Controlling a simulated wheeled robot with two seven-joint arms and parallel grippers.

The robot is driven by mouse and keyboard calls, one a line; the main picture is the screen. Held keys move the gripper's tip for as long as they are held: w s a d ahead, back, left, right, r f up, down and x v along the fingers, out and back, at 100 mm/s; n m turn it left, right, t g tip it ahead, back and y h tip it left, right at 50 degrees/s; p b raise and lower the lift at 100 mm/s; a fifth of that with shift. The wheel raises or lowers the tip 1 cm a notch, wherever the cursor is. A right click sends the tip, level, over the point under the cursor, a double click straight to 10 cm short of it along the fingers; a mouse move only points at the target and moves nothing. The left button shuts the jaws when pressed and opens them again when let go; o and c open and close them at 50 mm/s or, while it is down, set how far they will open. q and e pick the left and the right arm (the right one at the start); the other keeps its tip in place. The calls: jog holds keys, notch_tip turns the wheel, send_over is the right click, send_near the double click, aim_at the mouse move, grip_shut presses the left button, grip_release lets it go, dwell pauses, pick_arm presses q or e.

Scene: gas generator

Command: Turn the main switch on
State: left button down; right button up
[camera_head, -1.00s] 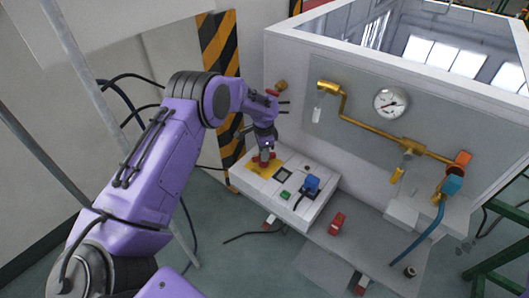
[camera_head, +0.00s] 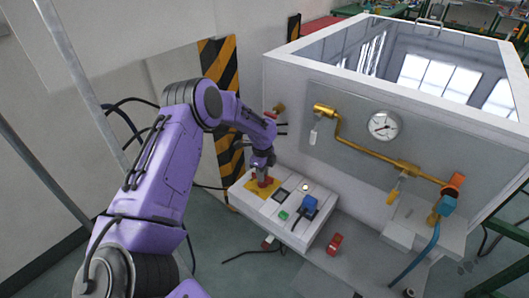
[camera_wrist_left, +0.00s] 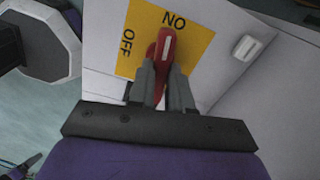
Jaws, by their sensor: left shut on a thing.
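The main switch is a red rotary handle (camera_head: 264,182) on a yellow plate (camera_head: 251,186) on top of the white control box. My left gripper (camera_head: 262,174) comes down onto it from above and is shut on it. In the left wrist view, the red handle (camera_wrist_left: 165,46) stands between the two grey fingers, and its white line points at the ON label (camera_wrist_left: 174,20). The OFF label (camera_wrist_left: 128,41) is to the left of the handle. The fingers hide the handle's lower part. My right gripper is not in view.
The box also carries a dark square, a green button (camera_head: 283,215), a blue plug (camera_head: 310,203) and a bright white lamp (camera_head: 305,187). A gauge (camera_head: 383,125) and yellow pipes are on the panel behind.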

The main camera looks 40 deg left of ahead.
pick_arm(q)
jog(key=shift+m, duration=1.1)
jog(key=shift+r, duration=0.1)
jog(key=c, duration=1)
grip_release()
jog(key=shift+c, duration=0.2)
notch_tip(320, 180, up, 10)
jog(key=b, duration=0.1)
jog(key=shift+r, duration=0.25)
